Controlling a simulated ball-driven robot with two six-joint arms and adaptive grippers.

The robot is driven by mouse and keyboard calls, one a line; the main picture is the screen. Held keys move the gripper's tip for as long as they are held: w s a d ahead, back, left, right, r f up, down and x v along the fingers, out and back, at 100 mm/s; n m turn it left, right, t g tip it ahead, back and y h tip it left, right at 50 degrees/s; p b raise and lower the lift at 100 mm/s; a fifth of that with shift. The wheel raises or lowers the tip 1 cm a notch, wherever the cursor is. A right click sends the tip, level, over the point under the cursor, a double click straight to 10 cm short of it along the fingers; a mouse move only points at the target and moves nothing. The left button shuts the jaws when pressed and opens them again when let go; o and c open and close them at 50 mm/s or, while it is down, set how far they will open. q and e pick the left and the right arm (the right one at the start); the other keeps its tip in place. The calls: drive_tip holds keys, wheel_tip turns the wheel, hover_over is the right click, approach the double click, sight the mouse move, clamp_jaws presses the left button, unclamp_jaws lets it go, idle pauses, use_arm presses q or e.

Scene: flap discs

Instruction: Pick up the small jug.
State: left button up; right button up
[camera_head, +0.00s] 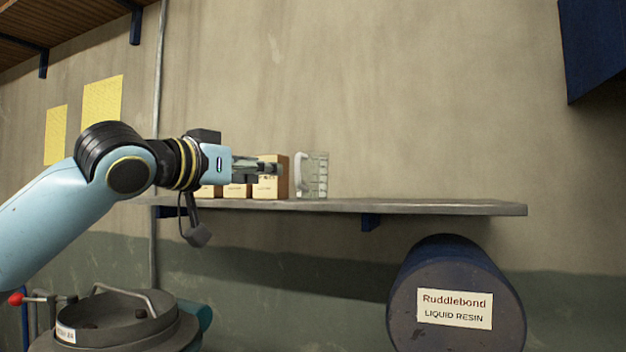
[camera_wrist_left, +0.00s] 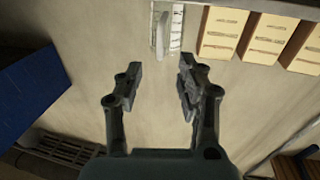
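The small jug (camera_head: 317,176) is clear, with measuring marks and a pale handle on its left side. It stands upright on the grey shelf (camera_head: 430,207), just right of the cardboard boxes. My left gripper (camera_head: 279,169) is level with the jug, left of it in the head view, and overlaps the boxes in the picture. In the left wrist view, which looks upside down, the gripper (camera_wrist_left: 160,68) is open and empty. There the jug (camera_wrist_left: 176,28) and its handle lie ahead of the fingers, apart from them. My right gripper is not in view.
Several cardboard boxes (camera_head: 274,186) stand left of the jug; they also show in the left wrist view (camera_wrist_left: 265,37). The shelf is bare to the jug's right.

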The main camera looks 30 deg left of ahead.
sight(296, 174)
use_arm(q)
drive_tip(key=w, duration=0.1)
drive_tip(key=w+p, duration=0.1)
drive_tip(key=w, duration=0.2)
drive_tip(key=shift+w+d, duration=0.35)
drive_tip(key=shift+d, duration=0.05)
drive_tip(key=w, duration=0.1)
drive_tip(key=w+p, duration=0.1)
drive_tip(key=w, duration=0.1)
drive_tip(key=w+p, duration=0.1)
drive_tip(key=shift+w+d, duration=0.25)
drive_tip(key=shift+w, duration=0.3)
drive_tip(key=shift+s+f, duration=0.1)
drive_tip(key=shift+c, duration=0.9)
clamp_jaws()
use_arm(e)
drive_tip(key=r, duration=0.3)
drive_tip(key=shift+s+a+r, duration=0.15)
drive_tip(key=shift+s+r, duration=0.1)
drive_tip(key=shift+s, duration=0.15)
